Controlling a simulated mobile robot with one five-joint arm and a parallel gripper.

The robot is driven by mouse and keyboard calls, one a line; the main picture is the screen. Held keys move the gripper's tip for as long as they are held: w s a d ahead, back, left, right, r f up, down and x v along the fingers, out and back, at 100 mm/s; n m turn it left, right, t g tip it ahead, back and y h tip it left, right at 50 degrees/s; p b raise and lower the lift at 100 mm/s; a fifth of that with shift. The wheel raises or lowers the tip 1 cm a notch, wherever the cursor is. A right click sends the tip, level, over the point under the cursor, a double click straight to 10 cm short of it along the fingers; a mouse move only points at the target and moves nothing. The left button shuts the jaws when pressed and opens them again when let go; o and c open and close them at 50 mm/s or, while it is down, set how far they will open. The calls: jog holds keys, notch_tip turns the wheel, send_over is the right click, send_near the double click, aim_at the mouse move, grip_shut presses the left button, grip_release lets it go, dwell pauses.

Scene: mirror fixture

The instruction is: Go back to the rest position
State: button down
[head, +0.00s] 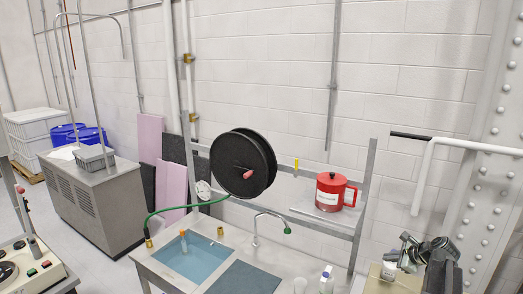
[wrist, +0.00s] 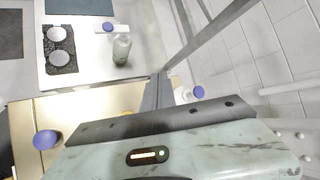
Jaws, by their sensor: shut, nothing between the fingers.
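My gripper (head: 408,253) is at the lower right of the head view, low in front of the white wall. It is shut and holds nothing. In the wrist view its pale, scuffed body fills the bottom, and its narrow grey fingers (wrist: 158,92) point away over a tan surface (wrist: 105,98). The gripper is apart from the sink bench (head: 272,254) to its left. Part of my arm is cut off by the lower edge of the head view.
A red can (head: 328,193) stands on a metal rack shelf, with a black reel (head: 243,163) to its left. A white pipe with a black end (head: 450,143) juts out above my gripper. Bottles (head: 326,279) stand on the bench. A blue-capped container (wrist: 46,139) is near my gripper.

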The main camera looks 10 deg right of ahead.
jog(key=w+a+f+n+g+y+b, duration=0.15)
jog(key=a+f, duration=0.25)
jog(key=a, duration=0.5)
jog(key=w+a+f+n+b, duration=0.3)
jog(key=a, duration=0.6)
jog(key=w+a+f+n+g+y+b, duration=0.1)
jog(key=w+a+f+n+b, duration=0.2)
jog(key=a, duration=0.6)
jog(key=s+a+f+n+g+b, duration=0.2)
jog(key=s+a+f+n, duration=0.15)
jog(key=a, duration=0.45)
jog(key=s+a+f+n+g+b, duration=0.1)
jog(key=s+a+f+n+b, duration=0.2)
jog(key=a, duration=0.4)
jog(key=s+a+f+n+g+h+b, duration=0.1)
jog(key=s+a+f+n+g+h, duration=0.1)
jog(key=s+a+f+n+h, duration=0.25)
jog(key=s+d+n+g, duration=0.1)
jog(key=s+d+n, duration=0.3)
jog(key=s+n, duration=0.1)
jog(key=shift+s+d+n, duration=0.25)
jog(key=shift+d+n, duration=0.1)
jog(key=shift+n, duration=0.3)
jog(key=shift+f+g, duration=0.1)
jog(key=shift+g, duration=0.15)
